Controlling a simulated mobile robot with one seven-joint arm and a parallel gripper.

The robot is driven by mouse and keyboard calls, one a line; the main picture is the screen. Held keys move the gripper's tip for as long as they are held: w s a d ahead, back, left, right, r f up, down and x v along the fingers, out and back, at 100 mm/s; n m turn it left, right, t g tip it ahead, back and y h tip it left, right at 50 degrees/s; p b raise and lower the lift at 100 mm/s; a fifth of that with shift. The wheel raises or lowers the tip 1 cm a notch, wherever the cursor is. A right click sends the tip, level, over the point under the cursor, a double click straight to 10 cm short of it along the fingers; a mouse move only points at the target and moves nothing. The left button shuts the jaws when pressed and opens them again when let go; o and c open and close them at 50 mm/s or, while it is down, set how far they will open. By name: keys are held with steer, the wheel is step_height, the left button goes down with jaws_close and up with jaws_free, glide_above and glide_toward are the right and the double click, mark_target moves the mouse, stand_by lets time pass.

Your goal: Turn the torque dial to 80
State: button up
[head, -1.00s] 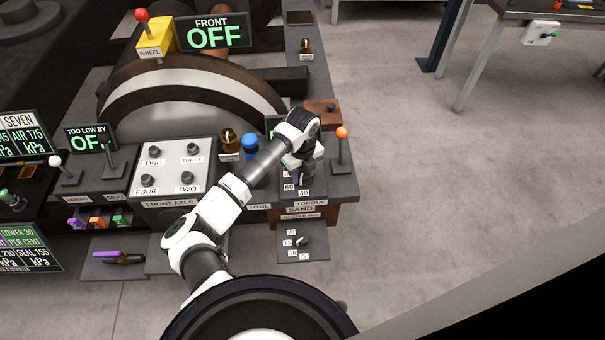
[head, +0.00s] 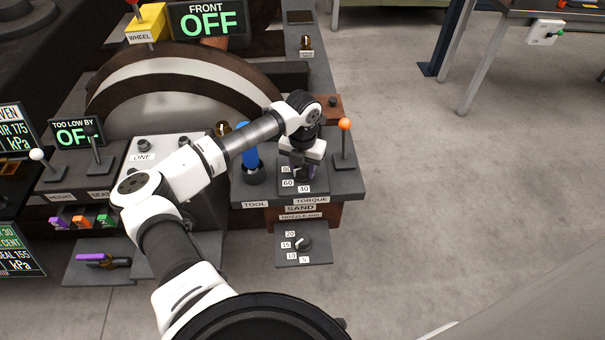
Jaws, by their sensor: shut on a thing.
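The torque dial stands on a dark plate (head: 318,184) above the TORQUE label (head: 311,199). Number tags 80, 60 and 40 show around its lower left side. My gripper (head: 301,170) points down over the dial and is shut on its knob, with the fingers beside the 80 and 60 tags. The knob is mostly hidden by the gripper, so I cannot tell which number its pointer faces.
A lever with an orange ball (head: 345,125) stands close right of my gripper. A blue-handled tool (head: 250,160) stands upright to its left. Below is the nozzle dial (head: 303,243). The floor at right is clear.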

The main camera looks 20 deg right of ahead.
steer(key=m+b, duration=0.5)
steer(key=shift+f+m+b, duration=0.25)
steer(key=shift+m+b, duration=0.05)
steer(key=m+b, duration=0.3)
steer(key=shift+r+m, duration=0.15)
steer(key=shift+m, duration=0.25)
steer(key=shift+r+m+b, duration=0.1)
steer(key=shift+m+b, duration=0.4)
steer(key=shift+m, duration=0.4)
steer(key=o, duration=1)
step_height(320, 180, up, 14)
steer(key=b, duration=0.1)
